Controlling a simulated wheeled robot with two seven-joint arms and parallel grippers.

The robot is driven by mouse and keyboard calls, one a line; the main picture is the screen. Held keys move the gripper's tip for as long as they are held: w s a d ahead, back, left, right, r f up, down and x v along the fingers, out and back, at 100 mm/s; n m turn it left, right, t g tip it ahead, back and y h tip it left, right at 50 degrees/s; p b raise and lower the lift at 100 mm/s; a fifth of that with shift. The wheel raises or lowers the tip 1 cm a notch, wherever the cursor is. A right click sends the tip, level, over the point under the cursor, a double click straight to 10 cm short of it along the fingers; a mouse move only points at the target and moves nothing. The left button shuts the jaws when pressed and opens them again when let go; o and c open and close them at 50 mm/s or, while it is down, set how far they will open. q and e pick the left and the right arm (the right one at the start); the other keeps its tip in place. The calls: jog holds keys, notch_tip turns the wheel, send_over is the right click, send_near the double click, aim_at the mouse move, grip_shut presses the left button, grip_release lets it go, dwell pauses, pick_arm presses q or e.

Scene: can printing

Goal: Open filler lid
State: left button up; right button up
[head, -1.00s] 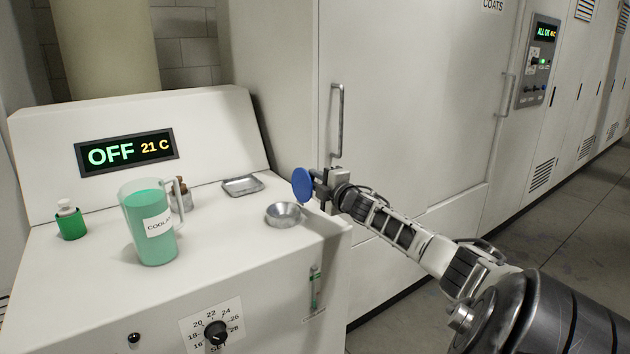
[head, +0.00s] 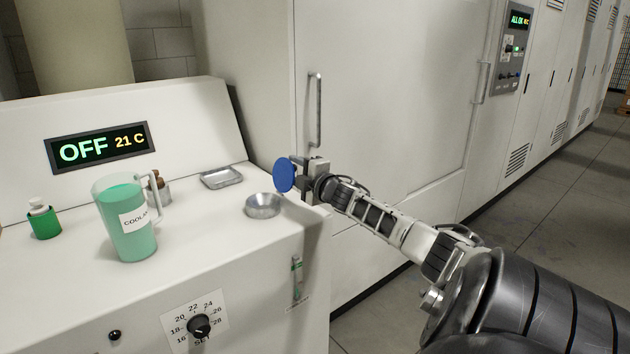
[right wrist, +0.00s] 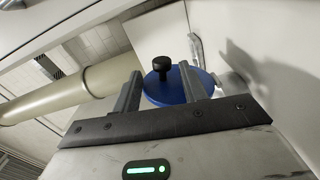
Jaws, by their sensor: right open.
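The blue round lid (head: 284,175) stands on edge, tilted up, just right of and above the round metal filler cup (head: 263,205) on the machine top. My right gripper (head: 300,174) is beside the lid on its right side, at the machine's right edge. Its jaws are open. In the right wrist view the lid (right wrist: 178,92), with a black knob (right wrist: 161,66), shows just beyond and between the two fingers (right wrist: 160,78). I cannot tell whether a finger touches it. The lid's hinge is hidden. My left gripper is out of view.
A jug of green coolant (head: 127,225) stands left of the filler cup. A metal tray (head: 222,177), a small brown-topped bottle (head: 158,188) and a green bottle (head: 43,220) are also on top. A tall cabinet with a handle (head: 315,110) is close behind my gripper.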

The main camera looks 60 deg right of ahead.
jog(key=p+v, duration=0.1)
jog(key=v, duration=1.4)
jog(key=shift+s, duration=0.25)
jog(key=shift+a+r, duration=0.1)
jog(key=shift+a, duration=0.05)
jog(key=shift+c, duration=0.6)
jog(key=shift+m+g, duration=0.5)
jog(key=f, duration=0.1)
jog(key=a+f, duration=0.2)
jog(key=f, duration=0.1)
jog(key=shift+s, duration=0.2)
grip_shut()
jog(key=s+a+f+m+g+y, duration=0.1)
jog(key=s+a+f+m+g, duration=0.1)
jog(key=a+f, duration=0.6)
jog(key=s+a+f+m+g+y, duration=0.1)
jog(key=s+a+f+m+y, duration=0.15)
jog(key=a+f, duration=0.65)
jog(key=s+a+f+m+g+y, duration=0.1)
jog(key=s+a+f+m+y, duration=0.1)
jog(key=a, duration=1.2)
jog(key=s+a+f+m+g+y, duration=0.2)
jog(key=a+f+m+y, duration=0.1)
jog(key=a, duration=1.1)
jog(key=shift+s, duration=0.15)
